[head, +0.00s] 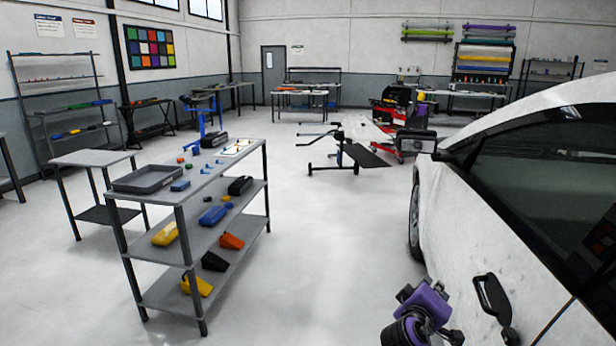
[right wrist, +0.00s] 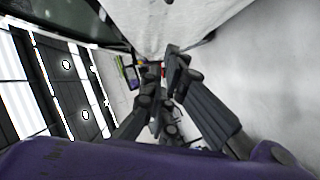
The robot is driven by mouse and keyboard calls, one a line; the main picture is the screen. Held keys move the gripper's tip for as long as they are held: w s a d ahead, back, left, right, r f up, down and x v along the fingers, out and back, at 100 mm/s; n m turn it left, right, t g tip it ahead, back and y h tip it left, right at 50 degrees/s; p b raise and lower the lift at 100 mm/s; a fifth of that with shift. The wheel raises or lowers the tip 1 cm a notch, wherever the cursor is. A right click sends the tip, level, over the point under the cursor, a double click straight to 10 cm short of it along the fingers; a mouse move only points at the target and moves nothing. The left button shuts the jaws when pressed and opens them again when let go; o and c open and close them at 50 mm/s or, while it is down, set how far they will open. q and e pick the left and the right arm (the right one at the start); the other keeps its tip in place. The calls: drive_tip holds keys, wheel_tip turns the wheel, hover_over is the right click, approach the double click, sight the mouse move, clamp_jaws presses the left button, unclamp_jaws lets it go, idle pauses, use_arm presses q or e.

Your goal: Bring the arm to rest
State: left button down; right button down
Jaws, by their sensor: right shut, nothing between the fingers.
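My right gripper (head: 424,308) shows at the bottom of the head view, purple and dark, beside the white car (head: 540,230). It is near the dark door handle (head: 493,300), with a small gap in the picture; I cannot tell the true distance. In the right wrist view the dark fingers of the right gripper (right wrist: 166,68) come together and hold nothing. A white surface fills the top of that view behind them. My left gripper is in neither view.
A grey shelf cart (head: 228,222) with a tray (head: 151,179), wedges and small tools stands left of the middle. A side table (head: 93,158) stands behind it. Black and red equipment (head: 393,112) stands farther back. The floor between cart and car is clear.

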drive_tip(key=s+a+f+y+p, duration=0.2)
drive_tip(key=s+a+f+y, duration=0.6)
drive_tip(key=s+a+f, duration=0.5)
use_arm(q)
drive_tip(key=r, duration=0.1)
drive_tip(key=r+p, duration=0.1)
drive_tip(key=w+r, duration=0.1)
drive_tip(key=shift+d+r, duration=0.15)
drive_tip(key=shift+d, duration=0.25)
use_arm(e)
drive_tip(key=s+f+m+g, duration=0.1)
drive_tip(key=s+f, duration=0.3)
drive_tip(key=s, duration=0.7)
drive_tip(key=s+f+m+g+y, duration=0.1)
drive_tip(key=s+f, duration=0.3)
drive_tip(key=s, duration=0.7)
drive_tip(key=s+f+m+g+y, duration=0.1)
drive_tip(key=s+f, duration=0.3)
drive_tip(key=s, duration=0.7)
drive_tip(key=shift+s+a+f+m, duration=0.15)
drive_tip(key=shift+a+f+m, duration=0.1)
drive_tip(key=shift+m, duration=0.45)
